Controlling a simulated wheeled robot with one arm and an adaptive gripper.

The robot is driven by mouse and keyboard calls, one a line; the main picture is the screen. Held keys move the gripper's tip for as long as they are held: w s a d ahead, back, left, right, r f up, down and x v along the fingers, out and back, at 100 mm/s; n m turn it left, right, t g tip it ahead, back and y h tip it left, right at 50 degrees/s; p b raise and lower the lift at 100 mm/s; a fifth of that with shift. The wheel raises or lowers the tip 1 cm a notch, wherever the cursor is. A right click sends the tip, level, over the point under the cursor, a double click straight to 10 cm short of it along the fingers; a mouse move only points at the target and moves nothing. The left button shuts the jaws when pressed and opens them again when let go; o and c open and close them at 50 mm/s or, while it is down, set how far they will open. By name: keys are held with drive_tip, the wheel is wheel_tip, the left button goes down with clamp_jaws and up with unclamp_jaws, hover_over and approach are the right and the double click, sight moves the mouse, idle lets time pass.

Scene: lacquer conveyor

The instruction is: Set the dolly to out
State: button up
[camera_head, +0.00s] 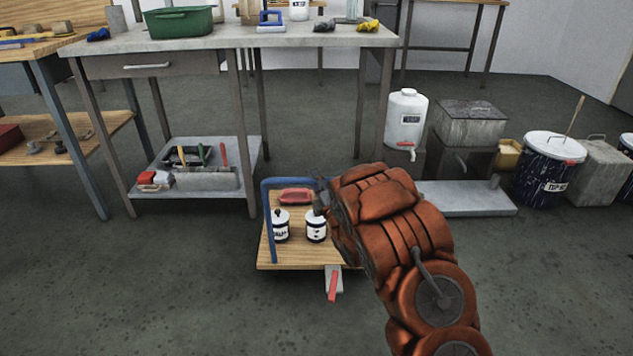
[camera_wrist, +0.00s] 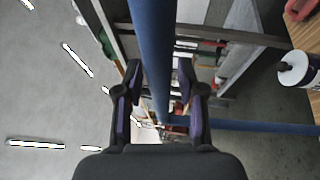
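The dolly (camera_head: 300,257) is a low wooden platform with a blue tube handle (camera_head: 267,215), standing on the floor in front of the grey workbench. In the wrist view the blue handle (camera_wrist: 150,40) runs between the fingers of my gripper (camera_wrist: 159,70). The fingers are apart, with a gap visible on both sides of the tube. In the head view my orange arm reaches to the handle's upper right end and hides the gripper and part of the dolly. A red lever (camera_head: 332,287) sticks out at the dolly's front edge.
The dolly carries two white-and-dark tins (camera_head: 281,226) and a red tray-like item (camera_head: 295,196). The grey workbench (camera_head: 300,38) stands behind it, with a low shelf (camera_head: 190,190) at left. A white canister (camera_head: 405,120) and drums stand at right. The front floor is clear.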

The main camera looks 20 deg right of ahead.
drive_tip(key=shift+o, duration=0.3)
drive_tip(key=s+f, duration=0.1)
drive_tip(key=s, duration=0.6)
drive_tip(key=shift+s+d+f, duration=0.15)
drive_tip(key=shift+s+d, duration=0.05)
drive_tip(key=shift+d, duration=0.25)
